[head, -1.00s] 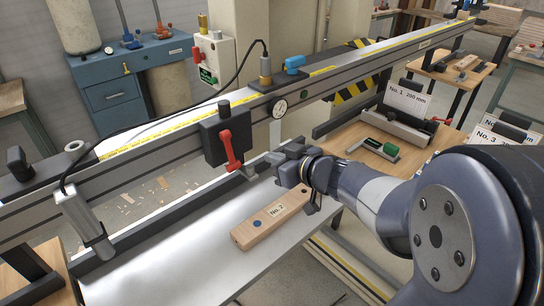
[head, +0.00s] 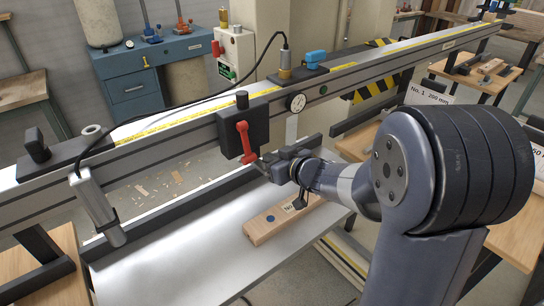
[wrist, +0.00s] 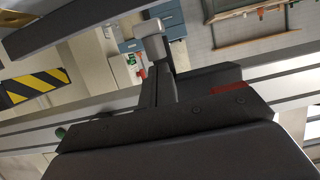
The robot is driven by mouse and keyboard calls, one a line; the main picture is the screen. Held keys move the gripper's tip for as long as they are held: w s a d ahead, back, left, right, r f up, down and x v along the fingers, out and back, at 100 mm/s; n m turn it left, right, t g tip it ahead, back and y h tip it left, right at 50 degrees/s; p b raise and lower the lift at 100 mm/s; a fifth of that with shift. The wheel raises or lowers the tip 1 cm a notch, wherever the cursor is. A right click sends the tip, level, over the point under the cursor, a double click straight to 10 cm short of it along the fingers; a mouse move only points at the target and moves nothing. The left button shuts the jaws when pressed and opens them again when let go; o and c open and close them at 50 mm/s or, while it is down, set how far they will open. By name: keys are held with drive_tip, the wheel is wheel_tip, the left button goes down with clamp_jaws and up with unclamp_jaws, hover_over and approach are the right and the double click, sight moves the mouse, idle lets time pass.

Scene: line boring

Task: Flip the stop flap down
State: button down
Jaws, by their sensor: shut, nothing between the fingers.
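A black stop block (head: 244,126) with a red lever (head: 246,140) is clamped on the long rail. The lever hangs down its front face. I cannot clearly pick out a separate stop flap; a small part at the block's lower edge is partly hidden by my gripper. My gripper (head: 264,164) is shut and empty, its tips pointing left, close by the lever's lower end. I cannot tell whether they touch.
A wooden workpiece (head: 268,224) with a partly hidden label lies on the metal table (head: 160,262) below my gripper. A metal cylinder (head: 98,207) hangs at the left. The table's left part is clear.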

drive_tip(key=shift+f, duration=0.1)
drive_tip(key=shift+s+d+f+b, duration=0.1)
drive_tip(key=shift+f+b, duration=0.1)
drive_tip(key=shift+b, duration=0.85)
drive_tip(key=shift+s+f+t+y+b, duration=0.1)
drive_tip(key=shift+f+t+y+b, duration=0.3)
drive_tip(key=shift+b, duration=0.5)
drive_tip(key=shift+d, duration=0.1)
drive_tip(key=shift+s+d+f+t+y+b, duration=0.2)
drive_tip(key=shift+f+b, duration=0.35)
drive_tip(key=shift+b, duration=0.6)
drive_tip(key=shift+s+d+f+t+y+b, duration=0.15)
drive_tip(key=shift+f+t+b, duration=0.35)
drive_tip(key=shift+b, duration=0.7)
drive_tip(key=shift+s+f+t+y+b, duration=0.1)
drive_tip(key=shift+s+f+b, duration=0.15)
drive_tip(key=shift+f+b, duration=0.65)
drive_tip(key=shift+r, duration=0.2)
